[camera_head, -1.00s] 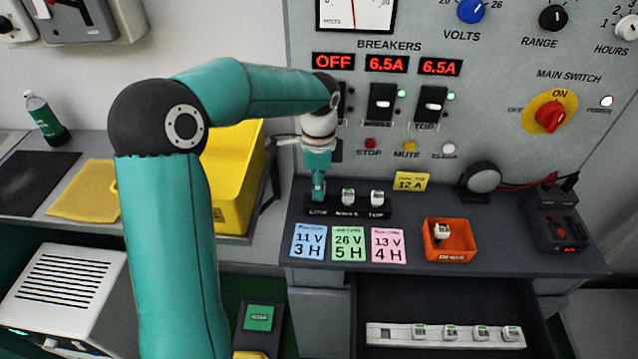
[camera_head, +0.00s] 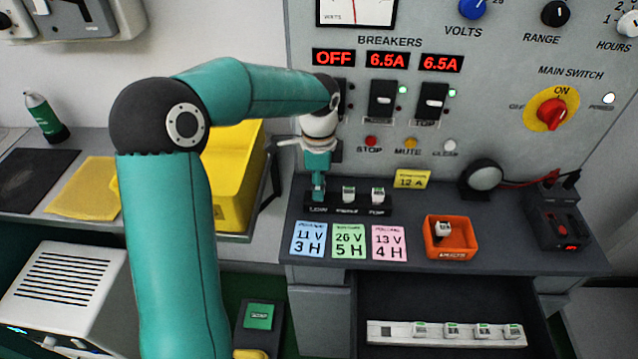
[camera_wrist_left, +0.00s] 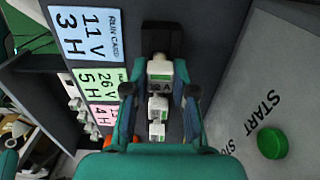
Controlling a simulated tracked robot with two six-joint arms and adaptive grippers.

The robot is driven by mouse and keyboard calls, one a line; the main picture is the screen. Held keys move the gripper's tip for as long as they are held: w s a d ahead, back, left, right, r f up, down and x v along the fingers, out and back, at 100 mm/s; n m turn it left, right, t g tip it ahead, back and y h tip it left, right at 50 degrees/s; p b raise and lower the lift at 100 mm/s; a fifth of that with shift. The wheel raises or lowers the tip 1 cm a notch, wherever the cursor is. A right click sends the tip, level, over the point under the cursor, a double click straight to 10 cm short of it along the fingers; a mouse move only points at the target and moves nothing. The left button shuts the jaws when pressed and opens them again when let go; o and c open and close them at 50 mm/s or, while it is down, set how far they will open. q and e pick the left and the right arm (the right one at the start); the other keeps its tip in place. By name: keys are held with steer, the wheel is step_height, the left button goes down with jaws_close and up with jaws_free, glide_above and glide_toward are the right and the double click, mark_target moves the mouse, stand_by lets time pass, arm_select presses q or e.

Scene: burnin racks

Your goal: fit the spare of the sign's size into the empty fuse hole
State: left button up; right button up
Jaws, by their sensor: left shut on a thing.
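The black fuse block (camera_head: 383,211) is on the bench, with white fuses standing at the middle (camera_head: 348,194) and top (camera_head: 377,195) positions. My left gripper (camera_head: 318,192) points down at the low position. It is shut on a white fuse with a green label (camera_wrist_left: 160,72), which shows between the fingers in the left wrist view. The low hole is hidden beneath, and I cannot tell whether the fuse is fully seated. The yellow sign (camera_head: 411,180) behind the block reads 12 A. A white spares rail (camera_head: 400,340) holds several fuses and has one empty slot at its left end.
An orange bin (camera_head: 450,254) with a white fuse inside stands right of three run cards (camera_head: 349,241). The spares rail is in an open drawer (camera_head: 440,293). The panel's left breaker display (camera_head: 333,58) reads OFF. A yellow container (camera_head: 228,185) stands left.

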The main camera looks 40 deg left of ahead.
arm_select(q)
steer(key=shift+f, duration=0.6)
stand_by(0.6)
steer(key=o, duration=1)
steer(key=o, duration=0.4)
steer(key=shift+r+p, duration=2.1)
steer(key=shift+r, duration=0.7)
